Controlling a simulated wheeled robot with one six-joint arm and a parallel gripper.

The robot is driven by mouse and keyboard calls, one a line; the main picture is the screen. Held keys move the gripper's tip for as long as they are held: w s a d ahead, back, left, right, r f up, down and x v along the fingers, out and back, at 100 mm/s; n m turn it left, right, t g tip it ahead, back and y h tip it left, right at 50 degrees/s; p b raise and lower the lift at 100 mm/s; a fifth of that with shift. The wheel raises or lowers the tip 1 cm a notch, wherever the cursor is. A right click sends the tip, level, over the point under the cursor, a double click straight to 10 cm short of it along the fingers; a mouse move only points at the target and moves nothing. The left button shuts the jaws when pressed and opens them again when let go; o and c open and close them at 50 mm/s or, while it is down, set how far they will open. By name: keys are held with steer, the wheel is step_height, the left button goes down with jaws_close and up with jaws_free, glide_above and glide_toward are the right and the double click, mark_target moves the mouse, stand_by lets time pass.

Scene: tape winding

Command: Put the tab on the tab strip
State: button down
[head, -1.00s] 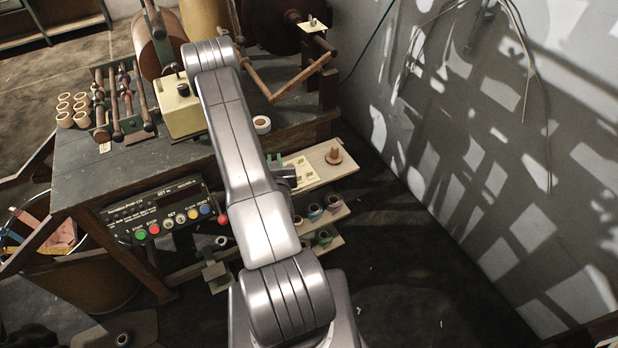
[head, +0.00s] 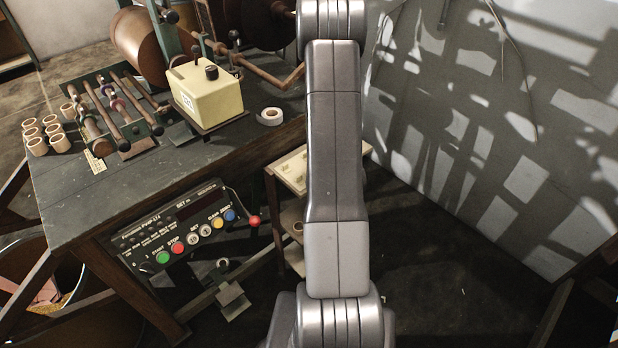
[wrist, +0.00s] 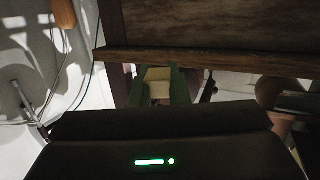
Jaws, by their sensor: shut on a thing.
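In the wrist view my gripper (wrist: 157,88) has green fingers closed on a small cream tab (wrist: 158,74). The tab lies between the fingertips, near a dark wooden edge (wrist: 200,55); I cannot tell whether they touch. In the head view my arm runs up the middle and the gripper is out of sight. A pale board (head: 290,172) with small light pieces on it shows partly, left of my arm. I cannot make out the tab strip for certain in either view.
The dark workbench (head: 75,200) carries a cream box (head: 208,98), a white tape roll (head: 271,116), a roller rack (head: 112,112) and several cardboard cores (head: 45,134). A button panel (head: 185,230) hangs at its front. A wall (head: 480,150) stands at right; floor before it is clear.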

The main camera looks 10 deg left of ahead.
mark_target(299, 166)
steer(key=s+a+r+n+g+y+b, duration=0.2)
steer(key=a+r+n+g+y+b, duration=0.15)
steer(key=a+b, duration=0.25)
steer(key=shift+n+y, duration=0.35)
steer(key=shift+y, duration=0.1)
step_height(299, 166, down, 10)
steer(key=shift+w+f+b, duration=0.15)
steer(key=shift+b, duration=0.55)
steer(key=shift+f+b, duration=0.3)
steer(key=shift+b, duration=0.2)
steer(key=shift+f+b, duration=0.3)
steer(key=shift+b, duration=0.1)
